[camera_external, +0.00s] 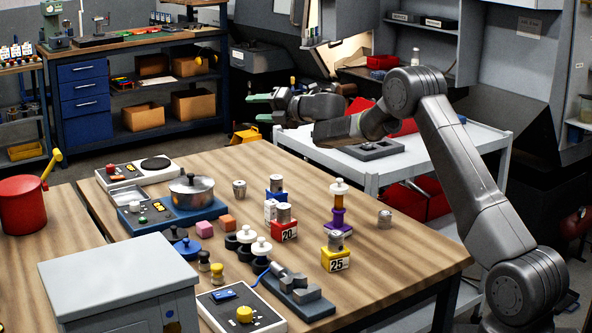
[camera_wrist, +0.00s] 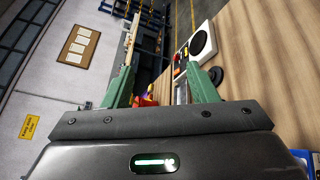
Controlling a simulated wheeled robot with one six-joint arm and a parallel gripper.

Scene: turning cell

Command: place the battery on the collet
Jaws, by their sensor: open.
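My gripper (camera_external: 262,107) is open and held level, high above the far edge of the wooden table. Its green fingers stand apart in the wrist view (camera_wrist: 162,70), with nothing between them. I cannot tell which is the battery or the collet at this size. None touches my gripper.
A pot (camera_external: 192,188) stands on a blue hotplate. A purple-and-yellow stack (camera_external: 337,208) rises near the right cylinder. Pink and orange cubes, knobbed weights and a grey fixture (camera_external: 298,291) crowd the middle. The table's right side (camera_external: 420,250) is clear. A white cart (camera_external: 440,150) stands behind.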

